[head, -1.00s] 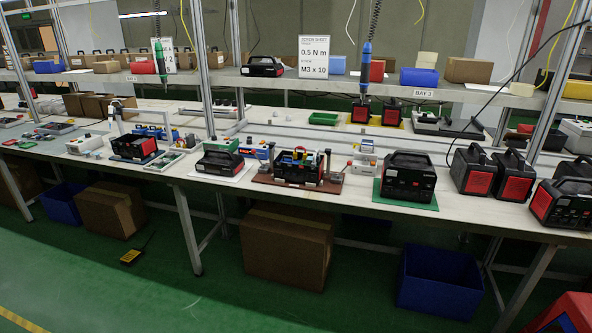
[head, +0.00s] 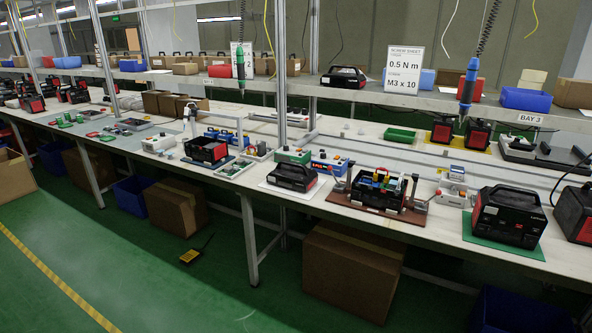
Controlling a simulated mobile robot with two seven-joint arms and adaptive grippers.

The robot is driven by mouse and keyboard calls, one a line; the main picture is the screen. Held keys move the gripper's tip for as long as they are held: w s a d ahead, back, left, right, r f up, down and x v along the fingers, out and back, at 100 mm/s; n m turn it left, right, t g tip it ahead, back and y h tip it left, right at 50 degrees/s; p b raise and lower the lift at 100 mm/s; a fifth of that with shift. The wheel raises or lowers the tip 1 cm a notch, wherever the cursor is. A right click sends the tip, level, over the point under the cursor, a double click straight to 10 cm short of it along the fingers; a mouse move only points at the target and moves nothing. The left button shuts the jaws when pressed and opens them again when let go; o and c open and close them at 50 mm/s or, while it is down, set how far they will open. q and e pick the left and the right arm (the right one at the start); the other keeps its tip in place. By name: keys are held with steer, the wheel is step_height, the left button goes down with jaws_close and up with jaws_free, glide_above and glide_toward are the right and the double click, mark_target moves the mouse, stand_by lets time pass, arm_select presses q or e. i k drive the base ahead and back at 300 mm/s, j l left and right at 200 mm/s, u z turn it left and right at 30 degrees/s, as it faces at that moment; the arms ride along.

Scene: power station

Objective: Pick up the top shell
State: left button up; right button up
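A black shell with a carry handle (head: 292,177), which looks like the top shell, lies on a white sheet (head: 272,187) on the long workbench. To its right, an open black unit with coloured parts inside (head: 378,188) sits in a brown fixture (head: 340,199). A closed black unit with a handle (head: 507,215) stands on a green mat (head: 476,236) farther right. Neither of my grippers shows in the head view.
A green-topped box (head: 293,156) and a blue device (head: 328,163) stand behind the shell. An open black casing (head: 206,150) sits to its left. Cardboard boxes (head: 350,268) stand under the bench. Green floor (head: 150,285) in front is mostly clear, with a yellow-black object (head: 190,256) on it.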

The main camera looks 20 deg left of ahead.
mark_target(287, 175)
steer(key=i+j+z, duration=0.1)
steer(key=j, duration=0.3)
steer(key=i+j+z, duration=0.1)
steer(key=i+j, duration=0.2)
steer(key=i+j+z, duration=0.1)
steer(key=j, duration=0.35)
steer(key=i+j+z, duration=0.1)
steer(key=j, duration=0.35)
steer(key=i+j+z, duration=0.1)
steer(key=i+j, duration=0.15)
steer(key=j, duration=0.2)
steer(key=i+j+z, duration=0.1)
steer(key=j, duration=0.3)
steer(key=i+j+z, duration=0.1)
steer(key=j, duration=0.35)
